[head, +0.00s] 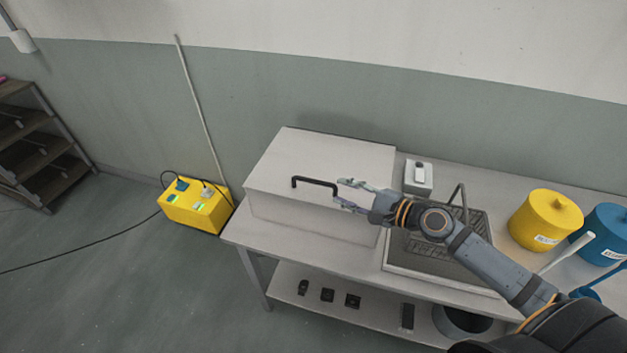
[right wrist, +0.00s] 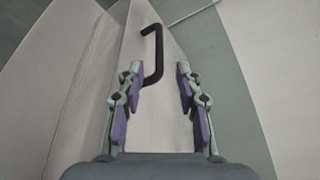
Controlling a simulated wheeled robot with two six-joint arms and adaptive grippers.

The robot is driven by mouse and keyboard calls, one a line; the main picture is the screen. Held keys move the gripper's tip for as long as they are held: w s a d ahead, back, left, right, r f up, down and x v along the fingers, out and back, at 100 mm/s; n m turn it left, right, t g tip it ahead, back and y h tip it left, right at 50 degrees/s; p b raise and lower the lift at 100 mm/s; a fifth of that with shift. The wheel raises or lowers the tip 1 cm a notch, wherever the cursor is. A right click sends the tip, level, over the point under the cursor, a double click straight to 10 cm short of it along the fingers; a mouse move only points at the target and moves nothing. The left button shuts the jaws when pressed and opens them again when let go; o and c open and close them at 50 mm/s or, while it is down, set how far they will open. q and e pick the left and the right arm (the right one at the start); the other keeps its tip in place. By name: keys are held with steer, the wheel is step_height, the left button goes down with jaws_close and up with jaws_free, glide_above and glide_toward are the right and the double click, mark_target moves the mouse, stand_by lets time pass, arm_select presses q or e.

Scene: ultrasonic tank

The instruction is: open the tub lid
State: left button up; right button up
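The tub (head: 310,219) is a white box on the left end of the white counter, and its lid (head: 335,160) is shut. A black bar handle (head: 315,181) stands on the lid near its front edge. My right gripper (head: 340,193) is open and empty, just right of the handle, with its fingers pointing toward it. In the right wrist view the handle (right wrist: 153,55) lies ahead, its near end close to the gap between the fingertips of my right gripper (right wrist: 156,75). I cannot tell whether they touch. My left gripper is not in view.
A sink with a drying rack (head: 455,245) is right of the tub, with a small white box (head: 418,176) behind. A yellow pot (head: 545,219) and a blue pot (head: 606,235) stand farther right. A yellow power box (head: 196,207) is on the floor left.

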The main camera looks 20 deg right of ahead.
mark_target(319, 183)
steer(key=p+x, duration=0.1)
steer(key=x, duration=0.8)
steer(key=shift+w+a+p, duration=0.2)
steer(key=shift+w+p, duration=0.15)
steer(key=shift+p, duration=0.05)
steer(key=shift+w+a+f, duration=0.2)
steer(key=shift+w+a, duration=0.05)
steer(key=shift+w, duration=0.05)
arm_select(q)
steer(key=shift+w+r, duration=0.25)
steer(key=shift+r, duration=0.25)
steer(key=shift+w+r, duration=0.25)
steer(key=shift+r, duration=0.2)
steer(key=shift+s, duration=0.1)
arm_select(e)
steer(key=shift+s, duration=0.1)
steer(key=shift+c, duration=0.7)
jaws_close()
